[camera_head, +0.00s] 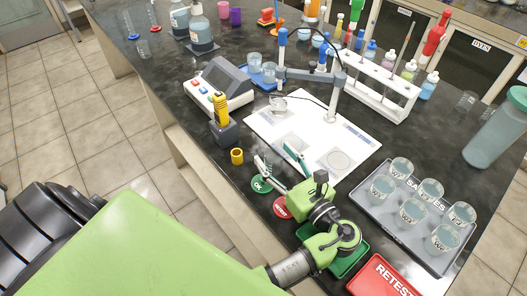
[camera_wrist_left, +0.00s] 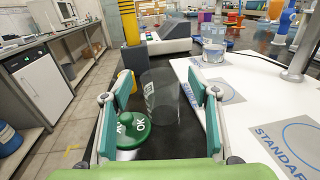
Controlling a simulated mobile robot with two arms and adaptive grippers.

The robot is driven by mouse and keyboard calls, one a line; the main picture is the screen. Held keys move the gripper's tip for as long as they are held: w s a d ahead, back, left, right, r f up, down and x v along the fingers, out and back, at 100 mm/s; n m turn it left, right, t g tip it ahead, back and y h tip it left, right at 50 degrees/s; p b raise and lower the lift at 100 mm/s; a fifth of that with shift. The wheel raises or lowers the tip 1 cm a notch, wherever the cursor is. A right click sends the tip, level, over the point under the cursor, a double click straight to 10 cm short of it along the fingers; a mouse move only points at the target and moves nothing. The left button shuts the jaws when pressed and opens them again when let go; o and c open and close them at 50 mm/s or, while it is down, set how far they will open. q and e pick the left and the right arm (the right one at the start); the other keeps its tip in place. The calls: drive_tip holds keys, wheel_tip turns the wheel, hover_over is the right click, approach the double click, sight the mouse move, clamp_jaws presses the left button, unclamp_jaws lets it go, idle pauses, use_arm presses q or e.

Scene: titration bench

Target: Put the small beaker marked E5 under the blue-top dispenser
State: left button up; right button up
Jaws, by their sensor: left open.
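In the left wrist view a clear, empty-looking small beaker (camera_wrist_left: 160,100) stands between the fingers of my left gripper (camera_wrist_left: 160,95), with a gap on each side. Its white label is too small to read, so I cannot confirm E5. In the head view my left gripper (camera_head: 278,160) is open above the bench, at the near left edge of the white sheet. Two bottles (camera_head: 200,45) with pump-like tops stand at the back left; their top colours are unclear. A white stand (camera_head: 283,62) with a blue top rises behind the sheet. My right gripper is not in view.
A green OK disc (camera_head: 262,184) and a red disc (camera_head: 282,207) lie beside the gripper. A yellow cup (camera_head: 237,156) and a grey instrument (camera_head: 219,86) are to the left. A sample tray (camera_head: 372,207) is right.

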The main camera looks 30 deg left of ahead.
use_arm(q)
drive_tip(key=shift+s+d+r, duration=0.1)
drive_tip(key=shift+d+r, duration=0.05)
drive_tip(key=c, duration=1.1)
drive_tip(key=shift+c, duration=1)
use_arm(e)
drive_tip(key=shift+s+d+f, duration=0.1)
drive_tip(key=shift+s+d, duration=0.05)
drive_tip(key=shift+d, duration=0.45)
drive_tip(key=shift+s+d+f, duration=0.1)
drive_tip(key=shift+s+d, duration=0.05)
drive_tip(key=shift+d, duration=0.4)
